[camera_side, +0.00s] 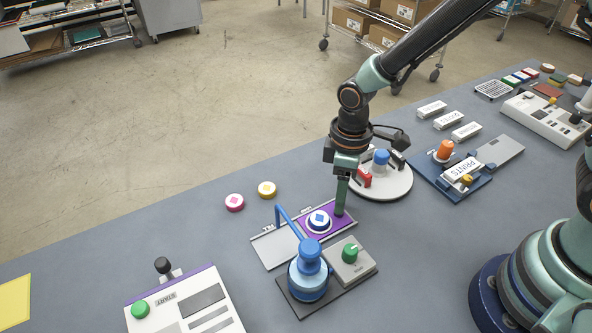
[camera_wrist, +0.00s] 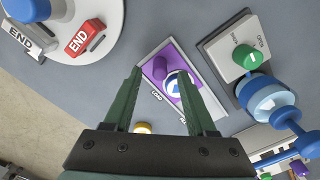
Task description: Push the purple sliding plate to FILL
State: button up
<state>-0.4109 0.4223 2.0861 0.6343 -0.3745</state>
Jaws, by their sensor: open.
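The purple sliding plate (camera_side: 337,224) sits at the right end of a grey track (camera_side: 268,254) in the side view, at the end marked LOAD in the wrist view. It carries a round white and blue piece (camera_side: 319,221) with a diamond mark. In the wrist view the plate (camera_wrist: 188,103) has an upright purple knob (camera_wrist: 161,68). My gripper (camera_side: 341,212) points down at the plate's right end. In the wrist view my open fingers (camera_wrist: 162,74) appear on either side of the knob; contact is unclear. Another track label is partly hidden by a finger.
A blue dispenser (camera_side: 308,280) stands in front of the track, its spout arm reaching over it. Beside it is a grey box with a green knob (camera_side: 350,254). A white turntable (camera_side: 390,187) stands right of my gripper. Pink (camera_side: 235,203) and yellow (camera_side: 267,189) discs lie behind the track.

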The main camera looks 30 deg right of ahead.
jog(key=shift+f, duration=1.5)
grip_shut()
dwell(0.4)
